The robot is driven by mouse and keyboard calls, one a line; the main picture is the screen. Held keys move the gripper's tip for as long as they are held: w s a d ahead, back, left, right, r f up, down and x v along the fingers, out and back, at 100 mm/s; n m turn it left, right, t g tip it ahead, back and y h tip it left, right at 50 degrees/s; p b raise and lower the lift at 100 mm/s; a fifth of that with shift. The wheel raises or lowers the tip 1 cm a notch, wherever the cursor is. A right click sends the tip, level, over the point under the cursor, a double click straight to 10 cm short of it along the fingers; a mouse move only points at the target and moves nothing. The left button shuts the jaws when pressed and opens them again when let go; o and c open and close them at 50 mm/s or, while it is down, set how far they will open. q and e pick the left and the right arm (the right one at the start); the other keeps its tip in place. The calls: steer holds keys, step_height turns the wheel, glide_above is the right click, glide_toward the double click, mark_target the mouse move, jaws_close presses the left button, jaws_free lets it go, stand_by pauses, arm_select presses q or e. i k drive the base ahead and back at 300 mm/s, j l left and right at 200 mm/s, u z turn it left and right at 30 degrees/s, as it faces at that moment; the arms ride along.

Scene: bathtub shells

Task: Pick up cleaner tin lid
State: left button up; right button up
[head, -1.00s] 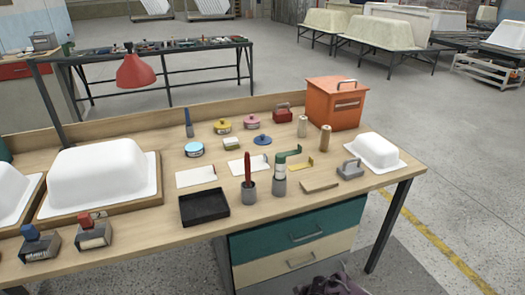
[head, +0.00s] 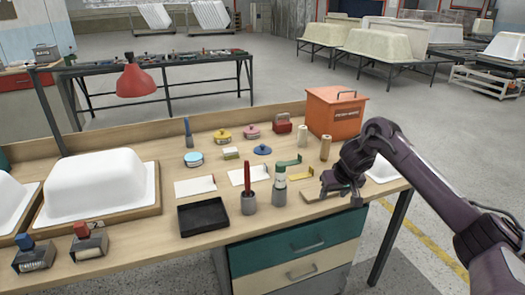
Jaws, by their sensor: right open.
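Small round lidded tins stand on the wooden bench: a yellow one (head: 222,136), a pink one (head: 252,132) and a light blue one (head: 194,159). A low dark blue round piece with a knob (head: 262,150), which looks like a lid, lies in front of the pink tin. I cannot tell which of these belongs to the cleaner tin. My right gripper (head: 341,194) is open over the right front of the bench, near a flat wooden piece (head: 313,195). It is well to the right of the tins and the lid. My left gripper is not in view.
An orange box (head: 334,112) stands at the back right. A grey cup with a red-handled tool (head: 248,203) and a green-and-white bottle (head: 279,190) stand upright between gripper and tins. A black tray (head: 203,217) lies at the front; white tub shells (head: 98,185) are at left.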

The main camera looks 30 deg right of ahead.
mark_target(261, 150)
steer(key=i, duration=1.5)
